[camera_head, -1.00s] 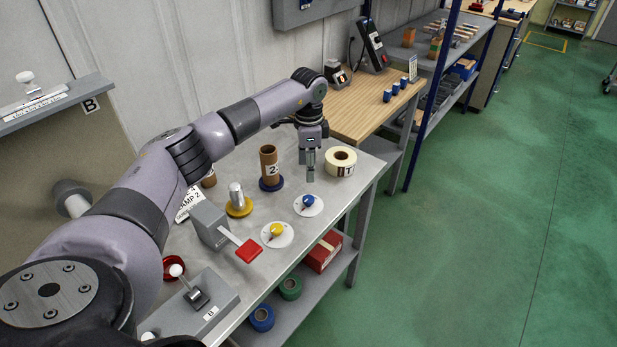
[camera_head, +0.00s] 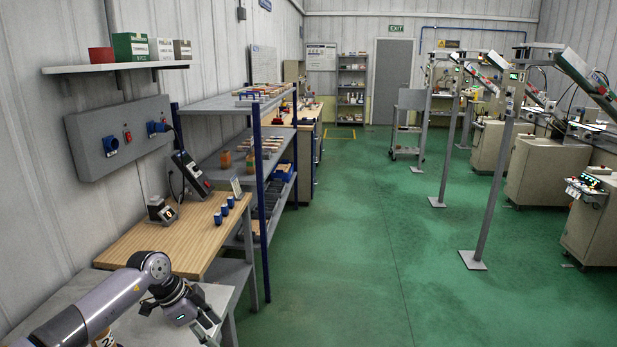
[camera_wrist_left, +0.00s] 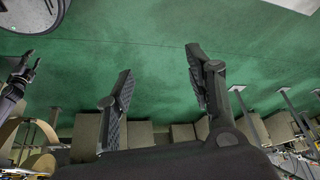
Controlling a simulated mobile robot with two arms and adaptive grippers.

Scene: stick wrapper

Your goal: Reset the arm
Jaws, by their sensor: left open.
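My left gripper (camera_head: 207,333) is at the bottom left of the head view, by the right edge of the grey metal table (camera_head: 168,327). In the left wrist view its two black fingers (camera_wrist_left: 158,75) stand apart with nothing between them. Green floor shows behind them. My left arm reaches in from the lower left, over the table. A dark jointed part at the left edge of the left wrist view appears to be my right arm; its jaws are too small to judge.
A wooden bench (camera_head: 200,249) with several blue cups stands beyond the table. Blue-posted shelves (camera_head: 262,185) follow it. A wall box (camera_head: 122,140) hangs at left. Open green floor (camera_head: 350,270) lies to the right, with grey posts and machines farther right.

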